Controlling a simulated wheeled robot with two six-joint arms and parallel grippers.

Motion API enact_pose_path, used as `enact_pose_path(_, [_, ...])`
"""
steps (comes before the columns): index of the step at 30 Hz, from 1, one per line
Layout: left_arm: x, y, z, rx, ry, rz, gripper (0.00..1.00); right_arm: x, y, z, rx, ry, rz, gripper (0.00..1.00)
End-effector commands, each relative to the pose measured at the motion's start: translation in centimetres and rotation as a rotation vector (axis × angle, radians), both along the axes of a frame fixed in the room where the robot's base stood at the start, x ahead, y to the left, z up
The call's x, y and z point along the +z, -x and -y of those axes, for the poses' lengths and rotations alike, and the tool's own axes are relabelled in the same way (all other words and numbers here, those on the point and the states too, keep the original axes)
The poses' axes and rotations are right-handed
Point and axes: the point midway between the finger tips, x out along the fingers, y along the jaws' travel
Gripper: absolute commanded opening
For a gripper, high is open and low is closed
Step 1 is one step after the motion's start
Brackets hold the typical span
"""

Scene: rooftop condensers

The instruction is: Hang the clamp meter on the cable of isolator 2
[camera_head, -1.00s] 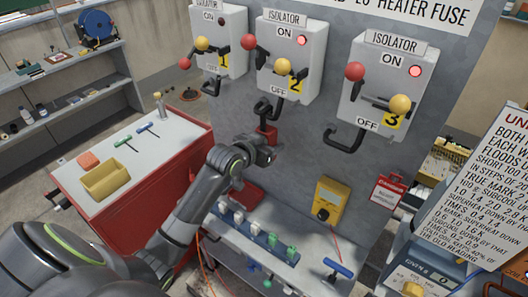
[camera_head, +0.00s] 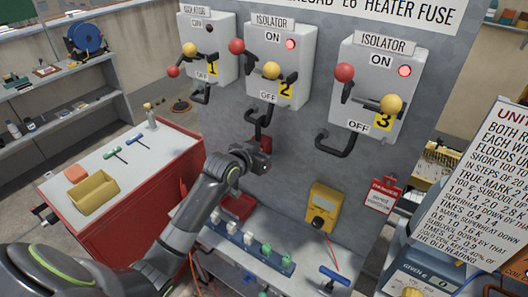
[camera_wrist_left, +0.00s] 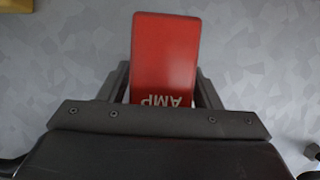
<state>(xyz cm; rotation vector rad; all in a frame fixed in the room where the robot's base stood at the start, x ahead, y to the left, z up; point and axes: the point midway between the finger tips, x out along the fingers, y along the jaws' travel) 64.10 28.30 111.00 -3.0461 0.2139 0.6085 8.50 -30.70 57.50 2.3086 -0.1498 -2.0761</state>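The clamp meter (camera_wrist_left: 164,55) is red and marked AMP. In the left wrist view it stands between the two fingers of my left gripper (camera_wrist_left: 164,95), which are shut on its sides. In the head view my left gripper (camera_head: 258,160) is close to the grey panel below isolator 2 (camera_head: 281,60), with a little of the red meter (camera_head: 263,143) showing above it. The black cable of isolator 2 (camera_head: 256,116) loops down under that box, just above the meter. Whether the meter's jaw is around the cable or beside it, I cannot tell. My right gripper is not in view.
Isolator 1 (camera_head: 208,45) and isolator 3 (camera_head: 373,85) flank isolator 2, each with its own cable loop. A yellow meter (camera_head: 321,205) is on the panel at lower right. A bench (camera_head: 305,275) with a row of plugs lies below. A red cabinet (camera_head: 130,215) stands at left.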

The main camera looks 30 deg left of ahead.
Motion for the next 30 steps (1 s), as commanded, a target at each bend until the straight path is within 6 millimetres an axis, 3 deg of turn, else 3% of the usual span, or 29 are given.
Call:
enact_pose_path(3, [0.0, 0.0, 0.0, 0.0, 0.0, 0.0, 0.71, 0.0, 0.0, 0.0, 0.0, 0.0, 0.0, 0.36])
enact_pose_path(16, [0.2, 1.0, -0.2, 0.001, -0.001, -0.001, 0.71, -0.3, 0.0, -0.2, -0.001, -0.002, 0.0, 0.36])
enact_pose_path(30, [3.1, 7.9, -1.2, -0.001, -0.004, 0.0, 0.71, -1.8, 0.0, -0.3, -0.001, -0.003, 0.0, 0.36])
